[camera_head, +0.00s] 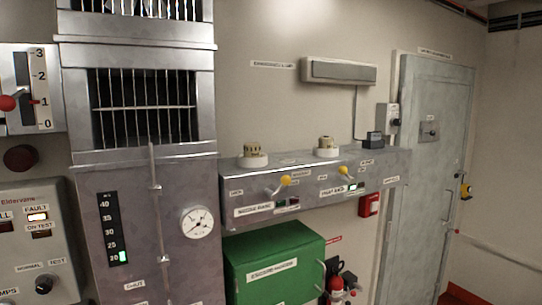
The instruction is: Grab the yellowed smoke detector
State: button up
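Two small round devices stand on top of a grey metal ledge (225,188) on the wall. The left device (252,155) has a wide white base and a yellowish-tan upper part. The right device (327,147) looks much alike, with a white base and a yellowish top, and appears a bit smaller. Either could be the yellowed smoke detector; at this size I cannot tell which. My gripper is not in view, and nothing visible touches either device.
Yellow-knobbed levers (285,181) stick out from the ledge's front. A dark box (373,140) sits at its right end. A green cabinet (275,250) and a red extinguisher (337,290) are below. A tall metal cabinet (180,165) stands left, a grey door (440,110) right.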

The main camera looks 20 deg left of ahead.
aim_at(251, 150)
jog(key=u, duration=0.35)
jog(key=i+j+u, duration=0.1)
jog(key=u, duration=0.35)
jog(key=i+u, duration=0.25)
jog(key=u, duration=0.2)
jog(key=i+u, duration=0.2)
jog(key=u, duration=0.25)
